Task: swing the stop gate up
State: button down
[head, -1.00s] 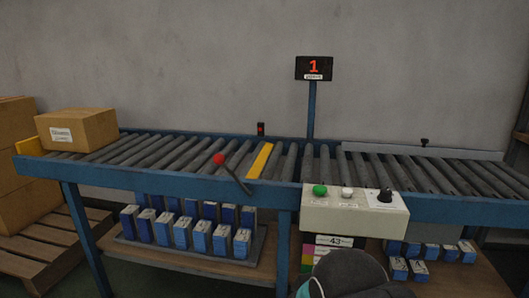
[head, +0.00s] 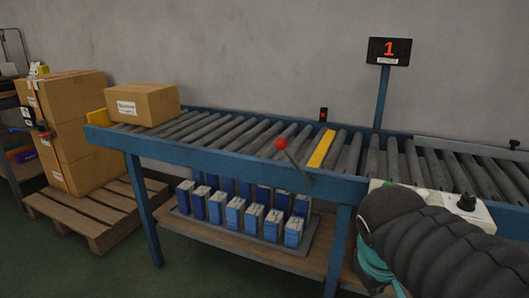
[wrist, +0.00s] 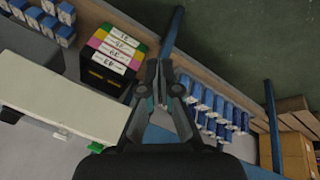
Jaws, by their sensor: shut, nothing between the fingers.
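The stop gate appears to be the yellow bar (head: 321,149) lying flat across the conveyor between rollers, in the head view. Its lever seems to be the dark rod with a red ball knob (head: 281,143), leaning up and left from the front rail. My gripper (wrist: 163,75) is shut and empty in the wrist view, pointing down past the conveyor's front side. It is apart from the lever. In the head view my dark arm is at the lower right and the fingers cannot be made out. The lever and yellow bar are not visible in the wrist view.
A carton (head: 143,103) sits at the conveyor's left end. The control box (head: 478,208) on the front rail is partly hidden by my arm; it also shows in the wrist view (wrist: 62,100). Blue boxes (head: 235,215) stand on the shelf below. A pallet (head: 95,215) holds stacked cartons.

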jog(key=w+a+r+n+t+h+b, duration=0.1)
jog(key=w+a+r+n+h, duration=0.15)
jog(key=w, duration=0.45)
jog(key=w+a+r+n+t+h, duration=0.1)
jog(key=w+a+n+h, duration=0.1)
jog(key=w+a+h, duration=0.3)
jog(key=w+a+r+n+t+h+b, duration=0.1)
jog(key=w+a+r+n, duration=0.15)
jog(key=w, duration=0.55)
jog(key=w+a+r+n+t+h, duration=0.1)
jog(key=w+a+t, duration=0.1)
jog(key=a, duration=0.9)
jog(key=w+a+r+n+t+h+b, duration=0.1)
jog(key=a+t, duration=0.4)
jog(key=a, duration=0.6)
jog(key=shift+w+n+h, duration=0.3)
jog(key=shift+w+h, duration=0.25)
jog(key=shift+w, duration=0.35)
jog(key=shift+w+r, duration=0.1)
jog(key=s+d+x, duration=0.2)
jog(key=x, duration=1)
jog(key=shift+w+d+r+b, duration=0.15)
jog(key=shift+d+r+b, duration=0.15)
jog(key=shift+r, duration=0.1)
